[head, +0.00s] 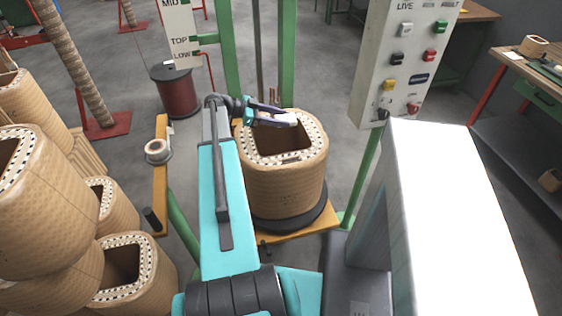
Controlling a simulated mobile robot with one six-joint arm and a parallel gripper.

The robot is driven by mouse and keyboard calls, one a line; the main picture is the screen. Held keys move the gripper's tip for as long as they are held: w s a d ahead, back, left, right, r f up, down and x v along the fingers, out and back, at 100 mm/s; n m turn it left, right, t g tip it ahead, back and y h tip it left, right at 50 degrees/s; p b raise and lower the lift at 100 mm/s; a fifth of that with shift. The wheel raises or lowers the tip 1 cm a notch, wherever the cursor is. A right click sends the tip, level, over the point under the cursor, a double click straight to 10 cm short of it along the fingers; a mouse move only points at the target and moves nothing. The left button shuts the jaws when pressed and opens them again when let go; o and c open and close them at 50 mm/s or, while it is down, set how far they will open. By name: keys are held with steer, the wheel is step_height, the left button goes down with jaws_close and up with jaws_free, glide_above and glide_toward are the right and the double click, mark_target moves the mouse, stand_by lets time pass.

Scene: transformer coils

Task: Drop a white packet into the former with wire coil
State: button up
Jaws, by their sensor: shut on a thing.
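A tan, paper-wrapped former with a wire coil (287,192) stands on a black round base in the middle, with a pale dotted rim and a square dark opening facing up. My arm hides the left edge of the former.
Similar coils (118,270) are stacked at the left. A control box (408,60) on a green post and a large white panel (455,220) stand at the right. Green uprights (288,60) rise behind the former. A dark red drum (176,92) stands behind on open grey floor.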

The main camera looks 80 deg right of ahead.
steer(key=shift+f, duration=0.6)
steer(key=o, duration=1.1)
steer(key=shift+w, duration=0.1)
steer(key=b+v, duration=0.3)
steer(key=v, duration=1)
steer(key=shift+w+a+r, duration=0.15)
steer(key=shift+w+r, duration=0.05)
steer(key=shift+w, duration=0.05)
